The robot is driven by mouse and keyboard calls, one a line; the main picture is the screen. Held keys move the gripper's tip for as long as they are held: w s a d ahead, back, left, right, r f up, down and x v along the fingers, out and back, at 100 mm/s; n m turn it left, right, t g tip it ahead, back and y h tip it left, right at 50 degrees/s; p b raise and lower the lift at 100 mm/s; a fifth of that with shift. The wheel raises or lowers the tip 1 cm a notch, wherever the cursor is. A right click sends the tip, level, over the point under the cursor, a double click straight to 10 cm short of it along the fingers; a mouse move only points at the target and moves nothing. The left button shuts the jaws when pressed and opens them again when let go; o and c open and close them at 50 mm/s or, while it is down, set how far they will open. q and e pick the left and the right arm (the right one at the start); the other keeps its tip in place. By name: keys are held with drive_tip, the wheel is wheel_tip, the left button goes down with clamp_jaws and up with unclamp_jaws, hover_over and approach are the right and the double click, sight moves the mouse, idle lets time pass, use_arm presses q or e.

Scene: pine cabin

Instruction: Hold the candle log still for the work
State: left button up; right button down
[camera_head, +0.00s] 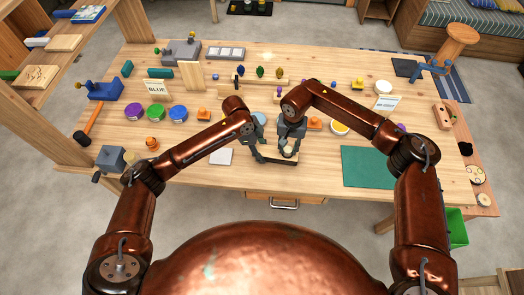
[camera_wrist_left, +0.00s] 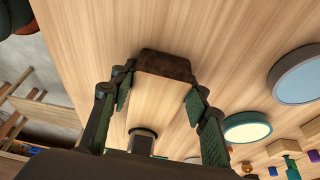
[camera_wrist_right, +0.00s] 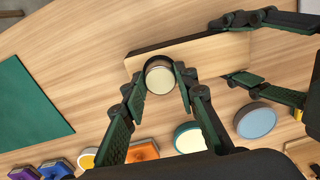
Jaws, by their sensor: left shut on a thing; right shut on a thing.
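The candle log (camera_head: 268,157) is a pale wooden block with dark bark sides, near the table's front edge. It also shows in the left wrist view (camera_wrist_left: 163,90) and the right wrist view (camera_wrist_right: 213,54). My left gripper (camera_wrist_left: 160,86) is shut across the log, one finger on each side. My right gripper (camera_wrist_right: 161,90) is shut on a short round cylinder (camera_wrist_right: 160,76) with a pale top and dark rim, at one end of the log. I cannot tell whether the cylinder rests on the log or sits in a hole. The arms partly hide the log in the head view.
A green mat (camera_head: 376,167) lies to the right and a white sheet (camera_head: 220,156) to the left. Coloured round tins (camera_head: 156,112), a BLUE sign (camera_head: 157,88) and a grey block (camera_head: 111,157) stand further left. Orange pieces (camera_head: 315,123) and a yellow dish (camera_head: 340,127) are close behind my right gripper.

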drive_tip(key=shift+f, duration=0.25)
drive_tip(key=c, duration=1.5)
unclamp_jaws()
drive_tip(key=shift+o, duration=0.2)
drive_tip(key=shift+r, duration=0.1)
wheel_tip(320, 180, up, 12)
use_arm(q)
drive_tip(key=o, duration=1.6)
